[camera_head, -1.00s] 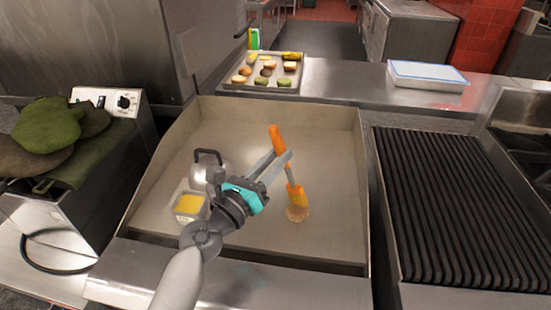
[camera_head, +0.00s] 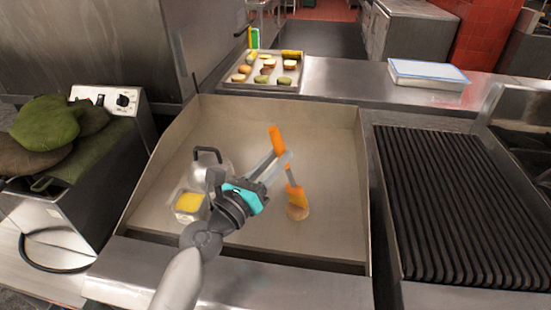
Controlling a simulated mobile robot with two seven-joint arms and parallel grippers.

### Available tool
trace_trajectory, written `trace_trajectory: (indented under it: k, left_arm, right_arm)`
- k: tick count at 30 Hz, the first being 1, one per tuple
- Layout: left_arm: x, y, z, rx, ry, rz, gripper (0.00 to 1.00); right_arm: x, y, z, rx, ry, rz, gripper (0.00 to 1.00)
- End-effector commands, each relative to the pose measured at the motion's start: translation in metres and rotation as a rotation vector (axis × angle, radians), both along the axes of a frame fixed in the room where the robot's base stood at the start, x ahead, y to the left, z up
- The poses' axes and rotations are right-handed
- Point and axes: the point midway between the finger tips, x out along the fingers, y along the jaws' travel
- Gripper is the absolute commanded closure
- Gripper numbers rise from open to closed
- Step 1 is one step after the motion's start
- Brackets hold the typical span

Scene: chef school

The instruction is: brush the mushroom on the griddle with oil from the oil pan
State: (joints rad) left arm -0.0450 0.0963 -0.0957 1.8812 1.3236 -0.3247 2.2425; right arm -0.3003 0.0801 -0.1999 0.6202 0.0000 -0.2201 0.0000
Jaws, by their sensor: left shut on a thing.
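My left gripper (camera_head: 270,174) is shut on an orange-handled brush (camera_head: 277,139) above the griddle (camera_head: 240,128). The brush slants down to the right, with its head at the lower end. A tan round patch at that end, low on the griddle, looks like the mushroom (camera_head: 299,212); I cannot tell it apart from the bristles surely, nor whether they touch. The oil pan (camera_head: 189,203), a small container with yellow oil, sits on the griddle left of my gripper, partly beside my wrist. My right gripper is out of view.
A metal dome with a dark handle (camera_head: 207,153) stands behind the oil pan. A tray of food (camera_head: 272,87) lies behind the griddle, and a white-blue lidded container (camera_head: 428,74) at back right. A ribbed grill (camera_head: 450,205) is on the right. The griddle's middle back is clear.

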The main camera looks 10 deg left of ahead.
Motion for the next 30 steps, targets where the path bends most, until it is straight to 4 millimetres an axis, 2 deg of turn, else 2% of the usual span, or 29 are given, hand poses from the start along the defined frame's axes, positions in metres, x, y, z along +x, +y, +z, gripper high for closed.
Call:
trace_trajectory:
  k: [11,21,30]
  left_arm:
    - [-0.001,-0.001,-0.001,0.0,0.001,0.0,1.0]
    - [-0.006,-0.012,-0.002,0.0,0.004,-0.002,1.0]
    - [-0.002,-0.003,-0.004,0.004,0.005,0.0,1.0]
  right_arm:
    - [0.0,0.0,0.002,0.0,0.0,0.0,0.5]
    - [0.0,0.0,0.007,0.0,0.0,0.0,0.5]
    - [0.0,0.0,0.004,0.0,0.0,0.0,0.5]
